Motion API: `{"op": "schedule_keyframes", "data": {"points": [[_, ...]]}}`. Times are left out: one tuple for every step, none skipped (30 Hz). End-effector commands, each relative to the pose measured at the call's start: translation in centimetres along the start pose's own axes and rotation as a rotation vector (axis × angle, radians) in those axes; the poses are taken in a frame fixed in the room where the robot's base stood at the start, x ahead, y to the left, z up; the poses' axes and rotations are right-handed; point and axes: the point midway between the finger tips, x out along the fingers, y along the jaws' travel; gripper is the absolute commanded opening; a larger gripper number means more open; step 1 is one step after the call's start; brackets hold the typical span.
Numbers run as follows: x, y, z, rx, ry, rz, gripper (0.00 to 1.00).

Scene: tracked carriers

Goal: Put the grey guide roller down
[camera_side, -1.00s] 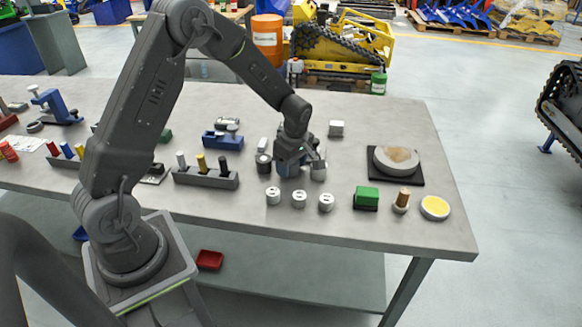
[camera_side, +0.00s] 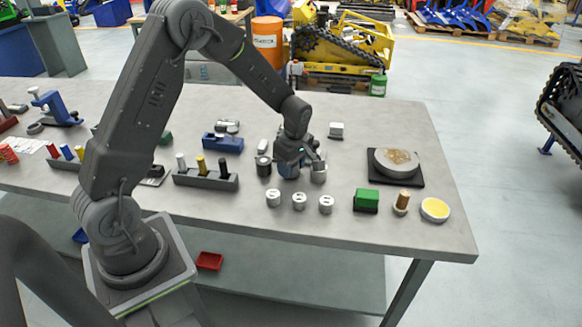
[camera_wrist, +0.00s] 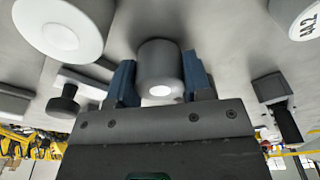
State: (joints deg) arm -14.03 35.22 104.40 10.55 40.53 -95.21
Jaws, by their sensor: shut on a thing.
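The grey guide roller (camera_wrist: 160,70) is a short cylinder with a pale round spot on its end. In the wrist view it sits between the two blue fingers of my gripper (camera_wrist: 160,84), which is shut on it. In the side view my gripper (camera_side: 298,167) is low over the middle of the bench, and the held roller is mostly hidden by the fingers. I cannot tell whether its base touches the bench top.
A grey cylinder (camera_side: 318,173) stands close right of my gripper. Several white marked cylinders, one here (camera_side: 299,201), line the front. A black-sided cylinder (camera_side: 263,166) is at left. A green block (camera_side: 366,200) and a dark square pad (camera_side: 412,181) lie to the right.

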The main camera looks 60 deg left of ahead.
Motion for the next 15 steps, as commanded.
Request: {"op": "schedule_keyframes", "data": {"points": [[-0.4,0.1,-0.1,-0.001,0.000,0.004,0.11],[-0.7,0.1,-0.1,-0.001,0.000,0.004,0.11],[-1.1,0.1,-0.1,-0.001,0.000,0.004,0.11],[-1.4,0.1,-0.2,-0.001,0.001,0.004,0.11],[-1.9,0.1,-0.2,-0.001,0.001,0.006,0.11],[-2.6,0.1,-0.3,-0.002,0.001,0.007,0.11],[-3.2,0.1,-0.4,-0.002,0.002,0.006,0.11],[-3.9,0.1,-0.5,-0.002,0.002,0.008,0.11],[-4.4,-0.3,-1.3,-0.006,0.002,0.004,0.11],[-4.6,-0.7,-2.1,-0.008,0.002,0.003,0.11],[-5.0,-1.1,-2.7,-0.008,0.002,0.003,0.11],[-5.4,-1.6,-3.6,-0.009,0.002,0.004,0.11],[-5.8,-1.9,-4.2,-0.009,0.002,0.004,0.11],[-6.1,-2.3,-4.9,-0.009,0.002,0.004,0.11],[-6.5,-2.7,-5.7,-0.009,0.002,0.004,0.11]]}}
